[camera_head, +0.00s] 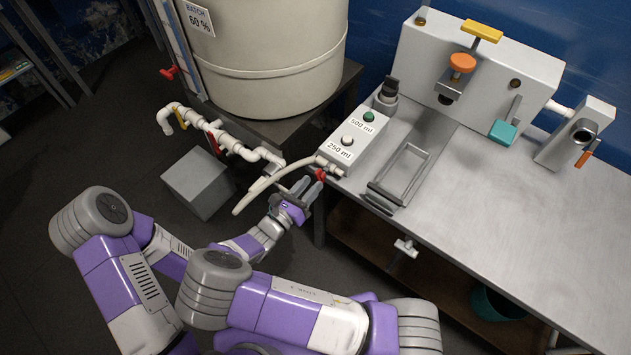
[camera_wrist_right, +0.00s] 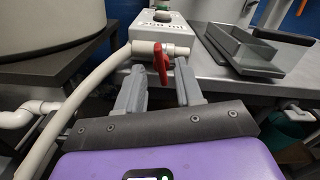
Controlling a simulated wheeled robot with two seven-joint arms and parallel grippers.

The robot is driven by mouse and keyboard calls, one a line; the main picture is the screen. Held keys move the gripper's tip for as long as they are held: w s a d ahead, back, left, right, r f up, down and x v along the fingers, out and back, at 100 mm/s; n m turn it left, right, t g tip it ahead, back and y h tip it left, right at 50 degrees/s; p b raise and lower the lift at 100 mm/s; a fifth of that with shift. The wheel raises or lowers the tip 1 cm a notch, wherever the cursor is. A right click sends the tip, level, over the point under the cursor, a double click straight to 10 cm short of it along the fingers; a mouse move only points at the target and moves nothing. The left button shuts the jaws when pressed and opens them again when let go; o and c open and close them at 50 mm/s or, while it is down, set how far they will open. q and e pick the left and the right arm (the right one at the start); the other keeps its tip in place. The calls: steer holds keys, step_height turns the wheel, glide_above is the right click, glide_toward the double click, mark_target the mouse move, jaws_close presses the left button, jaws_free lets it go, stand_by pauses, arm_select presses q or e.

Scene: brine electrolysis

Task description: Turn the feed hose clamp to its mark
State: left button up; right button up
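The feed hose clamp appears to be the small red piece (camera_head: 320,174) on the white fitting at the hose end, by the front of the button box. In the right wrist view the red clamp (camera_wrist_right: 161,62) shows upright, just beyond and between my fingertips. My right gripper (camera_head: 305,184) is open, its grey fingers spread; it also shows in the right wrist view (camera_wrist_right: 160,75). I see no finger pressed on the clamp. The cream hose (camera_head: 262,183) runs left from the fitting. No mark for the clamp can be made out. My left gripper is out of view.
The button box (camera_head: 352,141) labelled 500 ml and 250 ml stands at the left end of the metal bench (camera_head: 480,215). A metal tray (camera_head: 406,172) lies to its right. White piping (camera_head: 229,139) with red and yellow handles runs below the large tank (camera_head: 265,55). A grey block (camera_head: 198,183) stands on the floor.

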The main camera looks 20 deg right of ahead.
mark_target(320, 177)
steer(key=shift+x, duration=1.45)
jaws_close()
